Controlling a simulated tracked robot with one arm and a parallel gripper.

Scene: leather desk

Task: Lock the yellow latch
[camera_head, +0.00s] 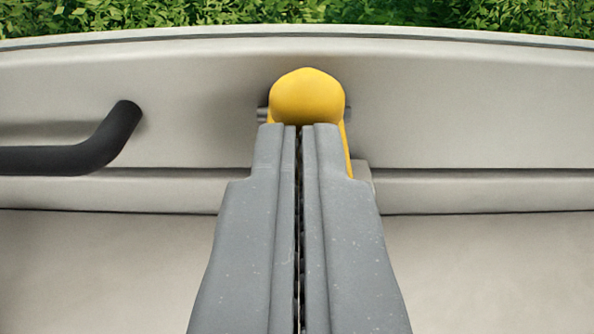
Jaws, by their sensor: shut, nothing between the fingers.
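The yellow latch (307,95) is at the upper middle of the view, mounted on a pale grey panel. Its rounded top shows, and a thin yellow strip runs down along its right side. A grey pin shows on either side of it. My gripper (299,128) is shut and empty, its two grey fingers side by side. Its tips overlap the lower part of the latch in the picture and hide most of it. I cannot tell whether the tips touch the latch.
A black bent handle (85,150) sticks out of the panel (470,105) at the left. A groove runs across the panel below the latch. Green foliage (290,12) shows beyond the panel's top edge. The panel right of the latch is clear.

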